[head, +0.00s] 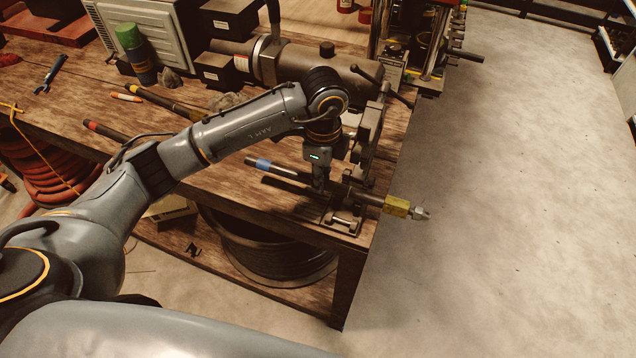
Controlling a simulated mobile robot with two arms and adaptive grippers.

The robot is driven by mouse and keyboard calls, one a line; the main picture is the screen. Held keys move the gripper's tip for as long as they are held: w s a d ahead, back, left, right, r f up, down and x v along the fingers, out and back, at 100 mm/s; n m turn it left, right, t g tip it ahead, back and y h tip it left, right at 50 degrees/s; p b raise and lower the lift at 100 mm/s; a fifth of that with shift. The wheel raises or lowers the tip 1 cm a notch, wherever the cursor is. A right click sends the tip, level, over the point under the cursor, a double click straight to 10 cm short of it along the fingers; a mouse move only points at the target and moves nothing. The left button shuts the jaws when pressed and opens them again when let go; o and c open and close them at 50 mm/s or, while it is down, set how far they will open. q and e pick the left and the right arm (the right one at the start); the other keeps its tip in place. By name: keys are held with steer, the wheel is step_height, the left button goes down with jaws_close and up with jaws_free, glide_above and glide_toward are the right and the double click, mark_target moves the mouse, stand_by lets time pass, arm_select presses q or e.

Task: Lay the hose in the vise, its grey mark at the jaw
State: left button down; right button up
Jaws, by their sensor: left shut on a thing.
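The hose (289,173) is dark, with a blue band at its left end and a yellow collar (397,206) and silver fitting at its right end. It lies over the front right corner of the bench, and its fitting end sticks out past the edge. My left gripper (319,184) points down and is shut on the hose, left of the vise. The vise (343,221) is a small dark metal fixture at the bench corner, and the hose crosses it. I cannot tell whether the hose is fully seated. A greyish stretch shows near the vise, but its exact alignment with the jaw is unclear.
Other hoses, one with a red end (92,126), lie on the wooden bench (60,105). A large grey cylinder (310,66) and machinery stand behind my left arm. A hose coil (275,262) is below. The floor at right is clear.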

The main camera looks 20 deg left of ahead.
arm_select(q)
steer(key=shift+w+f+b, duration=1.1)
steer(key=shift+w+b, duration=0.05)
steer(key=shift+w, duration=0.15)
steer(key=shift+f+b, duration=0.3)
steer(key=shift+f, duration=0.1)
steer(key=shift+f, duration=0.2)
